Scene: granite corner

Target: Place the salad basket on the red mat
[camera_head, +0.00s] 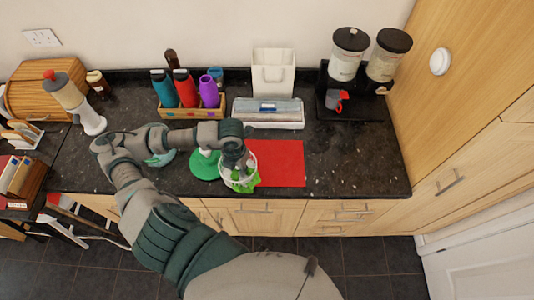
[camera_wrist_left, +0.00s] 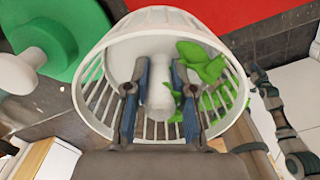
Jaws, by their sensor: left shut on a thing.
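The white slatted salad basket (camera_head: 228,182) is at the front left of the red mat (camera_head: 282,164), with bright green leaves (camera_wrist_left: 203,63) in it. My left gripper (camera_head: 246,168) reaches down into the basket. In the left wrist view, its two fingers (camera_wrist_left: 156,90) close on the white post in the middle of the basket (camera_wrist_left: 88,92). The red mat shows behind the basket in the wrist view (camera_wrist_left: 235,12). I cannot tell whether the basket touches the mat or counter. A dark jointed part of mine, possibly my right gripper (camera_wrist_left: 285,130), shows at the wrist view's right.
A green disc with a white knob (camera_head: 204,165) lies just left of the basket. Behind stand a wooden crate of bottles (camera_head: 192,112), a clear-lidded box (camera_head: 268,113) and a white container (camera_head: 273,72). Dispensers (camera_head: 347,55) stand back right. Counter right of the mat is clear.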

